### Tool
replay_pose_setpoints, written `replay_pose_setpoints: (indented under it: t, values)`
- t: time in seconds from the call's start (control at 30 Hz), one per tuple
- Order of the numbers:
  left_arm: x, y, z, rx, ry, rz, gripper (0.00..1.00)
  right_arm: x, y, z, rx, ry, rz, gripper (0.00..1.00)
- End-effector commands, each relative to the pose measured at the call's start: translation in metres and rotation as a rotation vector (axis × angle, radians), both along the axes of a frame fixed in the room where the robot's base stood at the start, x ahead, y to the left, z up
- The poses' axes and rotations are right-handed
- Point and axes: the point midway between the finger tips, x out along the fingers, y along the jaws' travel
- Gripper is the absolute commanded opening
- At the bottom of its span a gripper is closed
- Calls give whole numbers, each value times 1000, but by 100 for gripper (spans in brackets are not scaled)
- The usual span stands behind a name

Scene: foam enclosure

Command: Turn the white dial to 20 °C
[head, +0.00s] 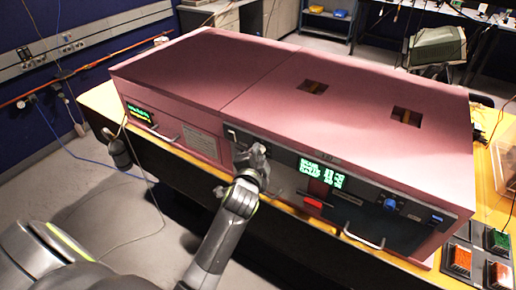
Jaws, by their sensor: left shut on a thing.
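A long pink foam enclosure (215,72) stands on the bench, with a dark control panel (285,160) along its front. My left gripper (257,155) is at the left part of this panel, shut on what looks like the white dial (263,147). Only a small pale bit of the dial shows, and the fingers hide the rest. A green lit display (322,174) sits on the panel to the right of the gripper. Its text is too small to read surely, and the dial's setting cannot be made out. My right gripper is out of view.
Right of the display are a blue knob (389,203) and a metal handle (362,238). A red part (312,202) is below the display. A second green display (140,113) is at the far left. Large red and green buttons (497,240) stand at the right edge.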

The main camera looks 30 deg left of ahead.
Motion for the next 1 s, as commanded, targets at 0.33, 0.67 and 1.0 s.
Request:
replay_pose_setpoints:
  t: [0.33,0.67,1.0]
  values:
    - [0,2,1,-325,30,1,2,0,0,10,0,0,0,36]
    - [0,5,2,-637,58,1,2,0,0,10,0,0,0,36]
    - [0,7,2,-950,85,3,2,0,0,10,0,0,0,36]
